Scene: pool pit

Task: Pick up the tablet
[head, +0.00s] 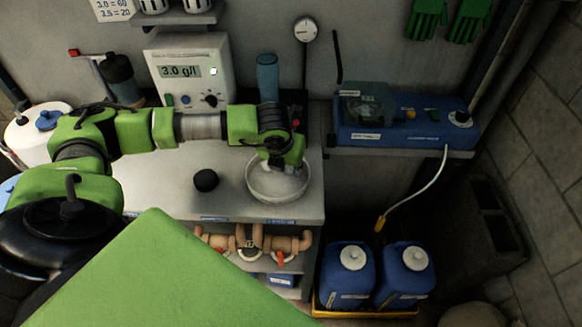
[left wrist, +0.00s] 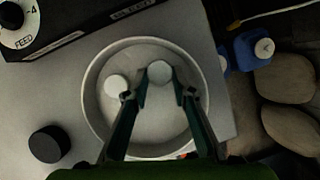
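In the left wrist view, two round white tablets lie in a pale round bowl (left wrist: 92,115). One tablet (left wrist: 160,73) is in line with the gap between my left gripper's fingertips (left wrist: 161,92). The other tablet (left wrist: 117,85) is just left of the left finger. The fingers are spread, with a gap showing on both sides of the middle tablet. Whether the tips reach down to its height is hard to tell. In the head view my left gripper (head: 279,163) points down over the bowl (head: 278,192), and the tablets cannot be made out. My right gripper is not in view.
The bowl stands near the right end of a grey bench (head: 160,195). A black round cap (head: 205,180) is to its left. Behind are a meter (head: 190,75) and a blue bottle (head: 267,78). A blue device (head: 400,120) and blue canisters (head: 347,275) are to the right.

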